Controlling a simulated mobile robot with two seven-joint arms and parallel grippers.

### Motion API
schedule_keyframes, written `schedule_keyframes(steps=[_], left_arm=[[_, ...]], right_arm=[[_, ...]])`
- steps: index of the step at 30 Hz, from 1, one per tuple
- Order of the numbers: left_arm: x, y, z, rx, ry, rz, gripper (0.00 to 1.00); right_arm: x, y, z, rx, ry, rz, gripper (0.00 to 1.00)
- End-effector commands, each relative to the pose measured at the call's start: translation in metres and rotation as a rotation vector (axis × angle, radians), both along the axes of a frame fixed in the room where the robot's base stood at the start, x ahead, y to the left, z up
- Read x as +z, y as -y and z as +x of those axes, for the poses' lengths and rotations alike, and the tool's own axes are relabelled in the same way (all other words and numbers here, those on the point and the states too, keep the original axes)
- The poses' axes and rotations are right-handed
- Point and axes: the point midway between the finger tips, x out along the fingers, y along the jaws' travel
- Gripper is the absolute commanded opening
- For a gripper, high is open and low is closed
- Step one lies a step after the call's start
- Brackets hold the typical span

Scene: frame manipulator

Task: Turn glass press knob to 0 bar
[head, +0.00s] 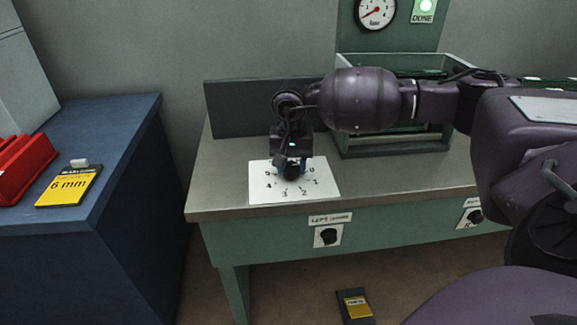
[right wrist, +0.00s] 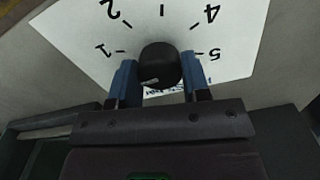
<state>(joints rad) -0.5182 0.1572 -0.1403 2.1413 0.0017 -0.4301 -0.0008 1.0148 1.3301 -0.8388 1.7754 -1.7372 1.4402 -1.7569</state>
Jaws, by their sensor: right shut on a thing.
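The black round press knob (right wrist: 160,62) stands on a white dial plate (head: 320,184) with figures around it, on the table. In the right wrist view the dial plate (right wrist: 85,35) is upside down, with 1, 2, 4 and 5 readable. A short pale mark shows on the knob's lower left; the 0 is not readable there. My right gripper (head: 291,167) reaches down over the plate, its blue fingers on both sides of the knob, shut on it. A round gauge (head: 376,12) with a red needle is on the green panel. My left gripper is out of view.
Black knobs on the table front are the left one (head: 328,236) and one at right (head: 475,215). A green lamp (head: 426,6) labelled DONE is lit. A green frame (head: 395,150) stands behind. A blue cabinet (head: 125,150) at left bears a red bin (head: 28,170) and yellow 6 mm box (head: 70,187).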

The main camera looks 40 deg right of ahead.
Motion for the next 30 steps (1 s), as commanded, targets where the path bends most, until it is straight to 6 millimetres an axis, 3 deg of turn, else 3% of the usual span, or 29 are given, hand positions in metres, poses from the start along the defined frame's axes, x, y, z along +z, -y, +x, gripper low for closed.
schedule_keyframes(steps=[12,30], left_arm=[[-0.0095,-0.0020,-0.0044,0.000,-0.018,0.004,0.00],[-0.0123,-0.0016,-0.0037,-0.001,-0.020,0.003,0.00]], right_arm=[[-0.0015,0.0000,-0.0001,0.257,-0.002,-0.001,0.20],[0.0009,0.0002,0.0001,0.323,0.002,-0.001,0.20]])
